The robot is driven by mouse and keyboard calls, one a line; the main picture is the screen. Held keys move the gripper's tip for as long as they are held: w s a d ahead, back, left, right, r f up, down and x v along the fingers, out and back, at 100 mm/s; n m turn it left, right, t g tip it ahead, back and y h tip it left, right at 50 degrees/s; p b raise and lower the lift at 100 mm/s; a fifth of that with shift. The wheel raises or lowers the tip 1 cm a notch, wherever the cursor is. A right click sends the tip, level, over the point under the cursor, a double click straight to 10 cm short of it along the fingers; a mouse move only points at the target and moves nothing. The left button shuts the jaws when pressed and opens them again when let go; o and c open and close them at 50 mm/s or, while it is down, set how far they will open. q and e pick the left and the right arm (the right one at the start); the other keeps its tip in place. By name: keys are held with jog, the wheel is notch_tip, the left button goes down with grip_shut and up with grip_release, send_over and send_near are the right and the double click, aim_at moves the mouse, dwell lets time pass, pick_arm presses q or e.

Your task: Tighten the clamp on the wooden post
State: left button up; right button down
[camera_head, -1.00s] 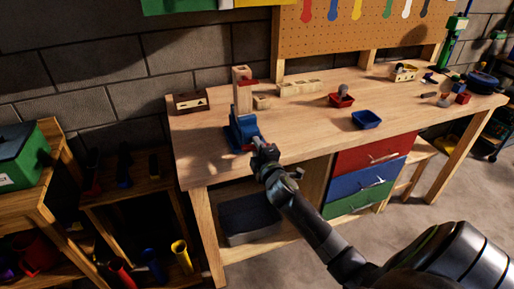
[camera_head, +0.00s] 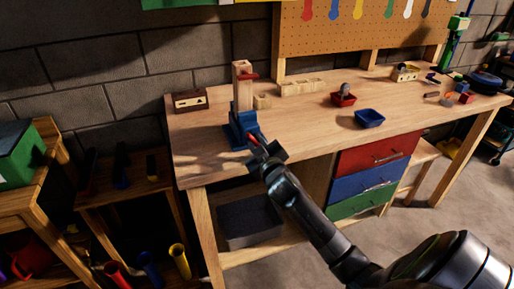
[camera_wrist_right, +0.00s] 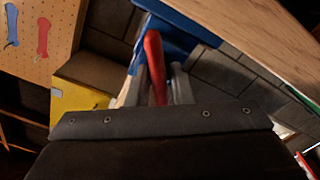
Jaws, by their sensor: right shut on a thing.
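The wooden post (camera_head: 239,95) stands upright in the blue clamp (camera_head: 241,130) at the front left of the workbench. A small red piece (camera_head: 249,76) sticks out near the top of the post. My right gripper (camera_head: 262,150) is at this handle. In the right wrist view the handle (camera_wrist_right: 153,62) lies between my two fingers, which are shut on it, with part of the blue clamp (camera_wrist_right: 185,22) behind. My left gripper is in neither view.
The workbench (camera_head: 300,122) holds a dark-fronted wooden block (camera_head: 190,100), a red tray (camera_head: 343,100) and a blue tray (camera_head: 369,118). Red, blue and green drawers (camera_head: 368,181) sit below. Lower shelves with coloured tubes stand at left.

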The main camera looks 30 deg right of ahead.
jog(key=shift+s+f+m, duration=0.1)
jog(key=shift+f+m, duration=0.15)
jog(key=shift+m, duration=0.75)
dwell(0.4)
jog(key=c, duration=1.5)
grip_release()
jog(key=shift+o, duration=0.3)
jog(key=shift+r, duration=0.2)
jog(key=shift+s, duration=0.1)
jog(key=b+v, duration=0.2)
jog(key=v, duration=1.5)
jog(key=shift+a, duration=0.2)
jog(key=shift+s, duration=0.1)
